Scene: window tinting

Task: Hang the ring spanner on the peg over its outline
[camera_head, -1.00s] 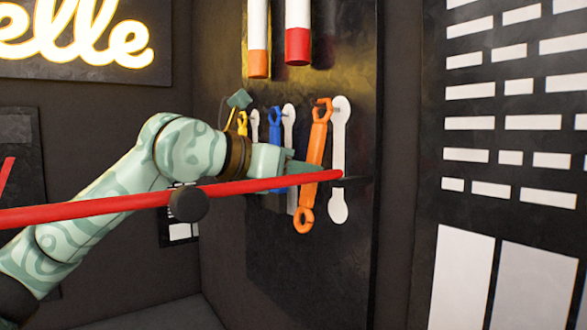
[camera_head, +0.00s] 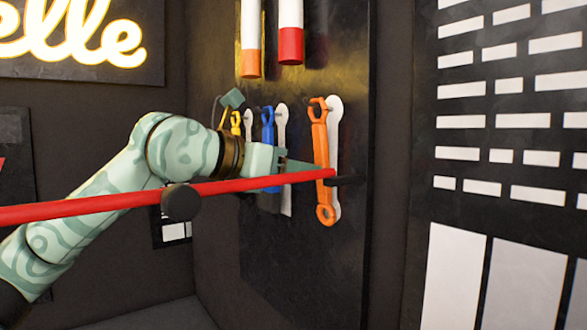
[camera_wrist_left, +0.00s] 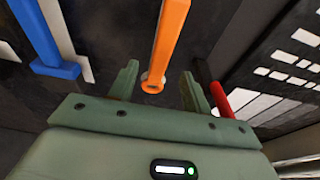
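The orange ring spanner (camera_head: 321,150) hangs nearly upright on the dark tool board, in front of its white outline (camera_head: 334,130). Its upper end is at the peg by the outline's top; I cannot tell whether the peg passes through the ring. My left gripper (camera_head: 302,167) is just left of the spanner's middle in the head view, partly behind a red bar. In the left wrist view its two fingers stand apart, with the spanner (camera_wrist_left: 168,45) between and beyond them, touching neither. My right gripper is not in view.
The red bar (camera_head: 110,203) crosses in front of my left arm. Two white tubes with orange (camera_head: 251,62) and red (camera_head: 290,45) ends hang above. The lower board is clear.

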